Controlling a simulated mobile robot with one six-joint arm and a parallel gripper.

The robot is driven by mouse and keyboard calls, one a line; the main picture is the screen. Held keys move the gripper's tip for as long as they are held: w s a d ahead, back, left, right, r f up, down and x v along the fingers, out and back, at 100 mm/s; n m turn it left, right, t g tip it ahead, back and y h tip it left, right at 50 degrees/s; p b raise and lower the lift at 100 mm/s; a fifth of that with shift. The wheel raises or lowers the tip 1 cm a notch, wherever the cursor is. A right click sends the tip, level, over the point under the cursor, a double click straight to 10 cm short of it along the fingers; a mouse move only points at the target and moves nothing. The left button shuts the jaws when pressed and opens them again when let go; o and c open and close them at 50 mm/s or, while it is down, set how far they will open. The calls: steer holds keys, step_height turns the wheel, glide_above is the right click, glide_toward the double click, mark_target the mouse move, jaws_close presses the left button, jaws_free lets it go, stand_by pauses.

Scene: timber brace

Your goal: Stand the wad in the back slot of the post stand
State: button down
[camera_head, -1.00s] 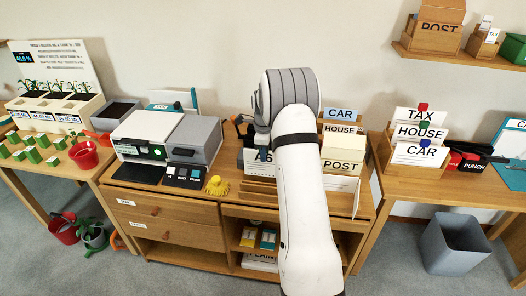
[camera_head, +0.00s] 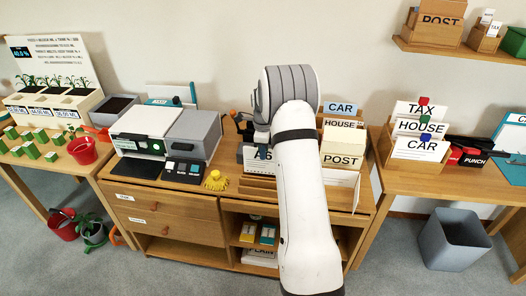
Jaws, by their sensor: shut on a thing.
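My gripper (camera_head: 262,151) points down behind my forearm, over the middle desk, and its fingers are mostly hidden. It is shut on what looks like the wad, a white block of paper (camera_head: 258,167) with part of a dark letter showing; my arm covers much of it. The post stand (camera_head: 343,161) is to the right of my arm, with a "POST" label on its front and cards reading "HOUSE" and "CAR" rising behind. My arm hides its left side, and I cannot make out its back slot clearly.
A grey and white machine (camera_head: 165,135) and a yellow knobbed piece (camera_head: 215,180) are to the left on the desk. A wooden rack (camera_head: 419,163) with "TAX", "HOUSE" and "CAR" cards stands on the right table. A grey bin (camera_head: 458,240) is on the floor.

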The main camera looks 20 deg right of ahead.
stand_by(0.4)
steer(key=shift+f+b, duration=1.2)
steer(key=shift+f, duration=0.7)
steer(key=c, duration=1.3)
jaws_free()
steer(key=shift+o, duration=0.5)
steer(key=o, duration=0.4)
steer(key=shift+c, duration=0.2)
steer(key=shift+r, duration=0.1)
